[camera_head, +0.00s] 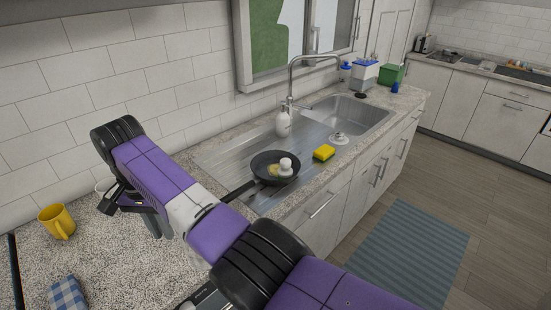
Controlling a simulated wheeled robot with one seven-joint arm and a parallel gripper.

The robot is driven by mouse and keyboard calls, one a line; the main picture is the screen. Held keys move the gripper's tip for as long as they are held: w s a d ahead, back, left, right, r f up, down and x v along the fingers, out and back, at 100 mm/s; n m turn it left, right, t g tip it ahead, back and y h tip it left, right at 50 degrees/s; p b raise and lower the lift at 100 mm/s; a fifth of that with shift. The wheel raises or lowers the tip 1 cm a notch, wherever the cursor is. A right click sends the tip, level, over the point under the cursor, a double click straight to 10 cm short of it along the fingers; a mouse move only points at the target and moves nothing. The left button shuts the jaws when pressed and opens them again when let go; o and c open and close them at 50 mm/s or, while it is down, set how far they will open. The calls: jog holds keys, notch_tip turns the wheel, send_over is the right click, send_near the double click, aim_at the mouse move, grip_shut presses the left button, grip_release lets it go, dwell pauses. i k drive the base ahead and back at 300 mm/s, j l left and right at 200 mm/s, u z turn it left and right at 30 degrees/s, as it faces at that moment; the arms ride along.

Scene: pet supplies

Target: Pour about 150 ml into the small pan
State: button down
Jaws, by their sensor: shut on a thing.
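A small black pan (262,163) sits on the metal drainboard, its handle pointing toward the lower left. A yellowish patch and a white rounded thing (286,165) show in or over the pan; I cannot tell which. My gripper (115,207) is at the left, well apart from the pan, over the speckled counter. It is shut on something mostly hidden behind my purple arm. A pale curved edge (102,187) shows beside the gripper; I cannot tell whether it belongs to the held thing. No liquid is visible at the gripper.
A yellow mug (57,221) and a blue checked cloth (68,293) are at the left. A yellow sponge (324,153), white soap bottle (283,123) and white knobbed thing (340,138) stand near the sink (355,113). The tap (291,85) rises behind the drainboard.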

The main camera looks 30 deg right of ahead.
aim_at(264, 166)
jog(key=i+l, duration=0.5)
jog(key=i, duration=0.15)
jog(key=i+l, duration=0.5)
jog(key=i, duration=0.1)
